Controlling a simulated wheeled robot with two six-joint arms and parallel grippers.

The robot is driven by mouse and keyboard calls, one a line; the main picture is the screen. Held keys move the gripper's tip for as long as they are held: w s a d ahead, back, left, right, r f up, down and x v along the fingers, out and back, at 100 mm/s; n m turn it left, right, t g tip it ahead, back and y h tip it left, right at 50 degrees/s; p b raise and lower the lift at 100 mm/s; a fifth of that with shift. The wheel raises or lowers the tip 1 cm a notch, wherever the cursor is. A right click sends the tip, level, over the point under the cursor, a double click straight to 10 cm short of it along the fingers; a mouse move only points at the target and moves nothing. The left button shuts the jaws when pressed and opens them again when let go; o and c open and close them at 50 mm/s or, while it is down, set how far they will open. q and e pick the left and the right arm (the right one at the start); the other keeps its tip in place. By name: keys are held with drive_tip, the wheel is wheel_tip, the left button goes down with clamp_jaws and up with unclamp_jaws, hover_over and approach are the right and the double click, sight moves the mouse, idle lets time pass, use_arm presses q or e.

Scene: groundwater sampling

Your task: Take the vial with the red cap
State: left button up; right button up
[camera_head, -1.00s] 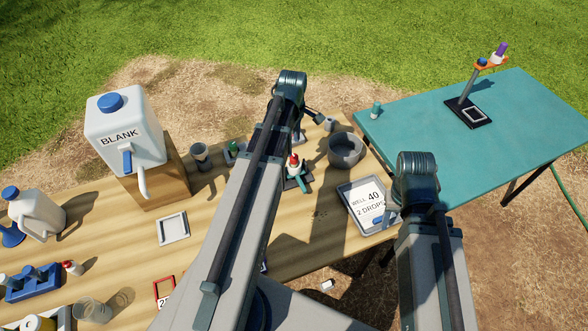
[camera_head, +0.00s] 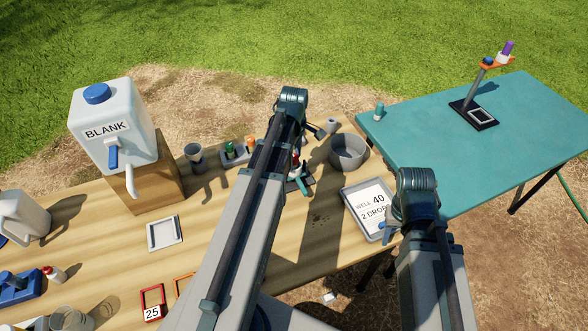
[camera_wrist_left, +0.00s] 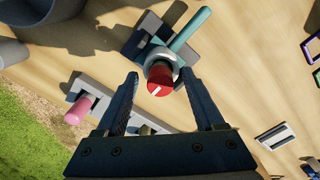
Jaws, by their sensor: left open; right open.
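A white vial with a red cap stands in a dark holder beside a teal bar. Its red cap (camera_wrist_left: 160,78) shows large in the left wrist view. In the head view the red-capped vial (camera_head: 295,160) is partly hidden by my left arm. My left gripper (camera_wrist_left: 160,88) is open, with its two fingers on either side of the cap and nothing gripped; I cannot tell how far above the cap it is. In the head view the left jaws are mostly hidden behind the arm.
Another red-capped bottle (camera_head: 53,274) stands at far left. The teal table (camera_head: 440,150) is mostly clear.

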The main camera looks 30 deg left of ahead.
use_arm(q)
clamp_jaws()
idle(0.3)
idle(0.3)
